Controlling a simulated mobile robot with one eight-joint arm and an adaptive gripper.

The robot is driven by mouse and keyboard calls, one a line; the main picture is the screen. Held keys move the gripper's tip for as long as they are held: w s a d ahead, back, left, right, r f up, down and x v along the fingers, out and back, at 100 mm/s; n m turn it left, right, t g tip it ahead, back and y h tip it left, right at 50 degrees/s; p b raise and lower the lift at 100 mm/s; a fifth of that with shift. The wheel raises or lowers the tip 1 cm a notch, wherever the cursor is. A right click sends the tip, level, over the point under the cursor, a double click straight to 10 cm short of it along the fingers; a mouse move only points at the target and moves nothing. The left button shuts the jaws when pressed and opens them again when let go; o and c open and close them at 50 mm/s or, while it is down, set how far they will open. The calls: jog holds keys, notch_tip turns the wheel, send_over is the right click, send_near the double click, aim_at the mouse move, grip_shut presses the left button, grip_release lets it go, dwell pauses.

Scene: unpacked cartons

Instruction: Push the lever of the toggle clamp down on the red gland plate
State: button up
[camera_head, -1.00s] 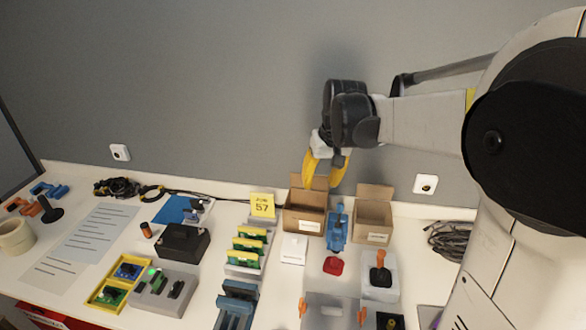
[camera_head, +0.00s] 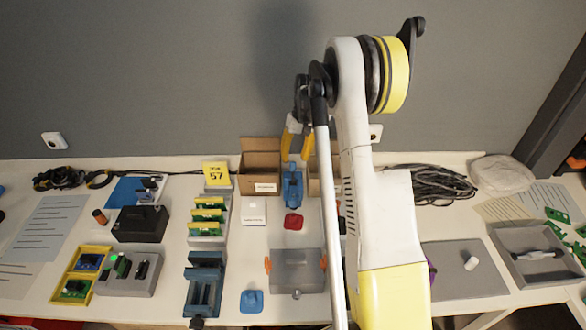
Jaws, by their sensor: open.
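The red gland plate (camera_head: 293,222) lies on the white bench, in front of a blue device (camera_head: 292,186) that appears to be the toggle clamp. The lever's exact position is too small to tell. My gripper (camera_head: 296,154) has two yellow fingers pointing down with a gap between them, empty. In the picture it is just above the blue clamp's far end; I cannot tell whether it touches. My arm covers the bench just right of the clamp.
An open carton (camera_head: 261,160) stands left of the gripper; another carton (camera_head: 314,186) is mostly hidden by my arm. A grey box with orange clips (camera_head: 298,271), a blue block (camera_head: 252,300) and a white card (camera_head: 254,211) lie nearby. Coiled cables (camera_head: 440,184) lie right.

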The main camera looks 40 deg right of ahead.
aim_at(294, 162)
jog(key=f, duration=0.4)
jog(key=shift+w+a+b, duration=0.1)
jog(key=shift+a+b, duration=0.25)
jog(key=shift+b, duration=0.05)
